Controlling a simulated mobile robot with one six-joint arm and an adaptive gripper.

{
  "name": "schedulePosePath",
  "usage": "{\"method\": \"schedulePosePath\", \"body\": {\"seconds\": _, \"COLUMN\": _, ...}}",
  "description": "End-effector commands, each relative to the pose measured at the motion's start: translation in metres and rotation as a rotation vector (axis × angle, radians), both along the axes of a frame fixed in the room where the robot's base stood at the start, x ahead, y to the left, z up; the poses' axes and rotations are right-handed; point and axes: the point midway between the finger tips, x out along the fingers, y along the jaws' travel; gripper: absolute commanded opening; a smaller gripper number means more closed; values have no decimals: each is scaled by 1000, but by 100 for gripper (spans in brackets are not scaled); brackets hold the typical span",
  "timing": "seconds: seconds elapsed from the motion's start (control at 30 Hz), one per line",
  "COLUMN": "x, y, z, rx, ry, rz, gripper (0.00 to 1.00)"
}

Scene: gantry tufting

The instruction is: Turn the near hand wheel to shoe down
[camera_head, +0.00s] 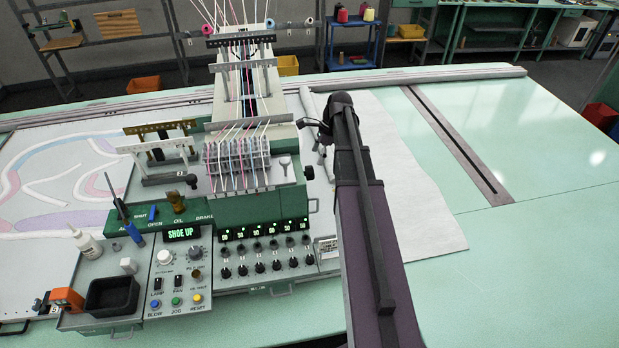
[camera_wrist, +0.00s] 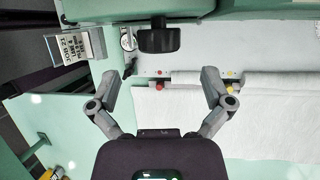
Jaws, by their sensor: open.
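The green tufting machine head (camera_head: 255,210) stands left of my arm in the head view. Its green display (camera_head: 183,233) reads SHOE UP. A small dark round part (camera_head: 309,172) shows at the head's right side, partly beside my arm; I cannot tell whether it is the near hand wheel. In the wrist view a black knob-like part (camera_wrist: 158,38) juts from the green housing, probably the hand wheel seen from its edge. My gripper (camera_wrist: 160,75) is open and empty, its fingers spread to either side just below that part, apart from it.
A control panel (camera_head: 172,280) with knobs and buttons sits at the front, near a black tray (camera_head: 112,294). A label plate (camera_wrist: 75,46) and red (camera_wrist: 159,86) and yellow knobs are near my gripper. White cloth (camera_head: 425,200) lies right; the green table (camera_head: 540,270) beyond is clear.

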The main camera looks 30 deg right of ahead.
Motion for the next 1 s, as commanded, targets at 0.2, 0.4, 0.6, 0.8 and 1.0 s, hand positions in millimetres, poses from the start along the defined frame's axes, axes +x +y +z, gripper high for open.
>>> {"method": "schedulePosePath", "body": {"seconds": 0.2, "x": -1, "y": 8, "z": -21, "rx": 0, "ry": 0, "rz": 0, "gripper": 100}}
{"method": "schedulePosePath", "body": {"seconds": 0.4, "x": -1, "y": 14, "z": -36, "rx": 0, "ry": 0, "rz": 0, "gripper": 100}}
{"method": "schedulePosePath", "body": {"seconds": 0.6, "x": -2, "y": 20, "z": -51, "rx": 0, "ry": -1, "rz": 0, "gripper": 100}}
{"method": "schedulePosePath", "body": {"seconds": 0.8, "x": -2, "y": 25, "z": -59, "rx": 0, "ry": 0, "rz": -1, "gripper": 100}}
{"method": "schedulePosePath", "body": {"seconds": 1.0, "x": -2, "y": 26, "z": -62, "rx": 0, "ry": 0, "rz": -2, "gripper": 100}}
